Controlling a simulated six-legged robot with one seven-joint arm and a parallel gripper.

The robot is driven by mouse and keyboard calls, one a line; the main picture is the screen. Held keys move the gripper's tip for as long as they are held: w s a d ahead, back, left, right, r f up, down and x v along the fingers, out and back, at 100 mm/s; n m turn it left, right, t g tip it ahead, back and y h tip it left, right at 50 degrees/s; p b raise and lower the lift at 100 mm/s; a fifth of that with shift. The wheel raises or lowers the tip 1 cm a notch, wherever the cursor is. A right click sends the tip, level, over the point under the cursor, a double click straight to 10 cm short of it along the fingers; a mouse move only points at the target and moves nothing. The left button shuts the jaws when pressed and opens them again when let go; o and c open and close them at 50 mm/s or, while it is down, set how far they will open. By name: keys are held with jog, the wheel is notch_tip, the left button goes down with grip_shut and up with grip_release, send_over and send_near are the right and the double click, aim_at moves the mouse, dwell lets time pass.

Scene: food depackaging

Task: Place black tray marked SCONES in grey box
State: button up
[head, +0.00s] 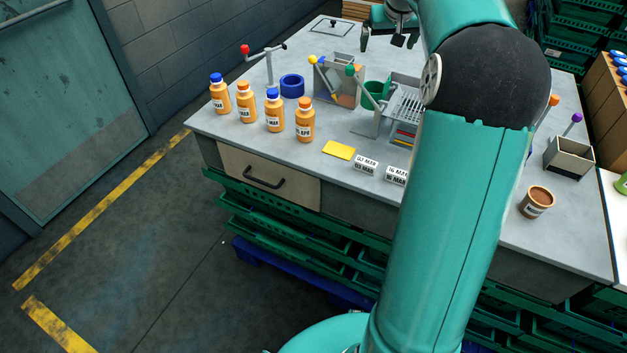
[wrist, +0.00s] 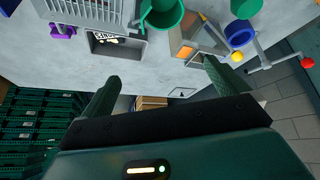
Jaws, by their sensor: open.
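A black piece with white lettering (wrist: 106,38), possibly the SCONES tray, shows inside a grey-rimmed box (wrist: 118,56) in the wrist view. The lettering is too small to read surely. No black tray shows in the head view, where my arm hides part of the table. A small open grey box (head: 570,158) stands at the table's right there; I cannot tell if it is the same box. My gripper (head: 388,38) is open and empty over the table's far edge. In the wrist view its fingers (wrist: 160,86) are spread, apart from the black piece.
Several orange bottles (head: 274,112) stand at the table's left. A blue ring (head: 292,85), a grey divided bin (head: 338,80), a green cup (head: 376,93) and a rack (head: 404,100) crowd the middle. A brown tub (head: 537,202) stands at front right. Upright levers have coloured knobs.

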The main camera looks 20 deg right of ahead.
jog(key=s+a+r+n, duration=0.1)
jog(key=s+a, duration=0.5)
jog(key=a, duration=0.5)
jog(key=s+a+r+n, duration=0.15)
jog(key=s+a, duration=0.35)
jog(key=a, duration=0.6)
jog(key=s+a+f+y, duration=0.1)
jog(key=s+a+f, duration=0.2)
jog(key=s, duration=0.3)
jog(key=s+a+f+n, duration=0.1)
jog(key=s+a+f, duration=0.2)
jog(key=s+a, duration=0.2)
jog(key=s+a+f+y, duration=0.1)
jog(key=s+a, duration=0.3)
jog(key=s, duration=0.5)
jog(key=shift+a+f+y, duration=0.3)
jog(key=shift+a+f, duration=0.05)
jog(key=shift+f, duration=0.55)
jog(key=shift+n, duration=0.25)
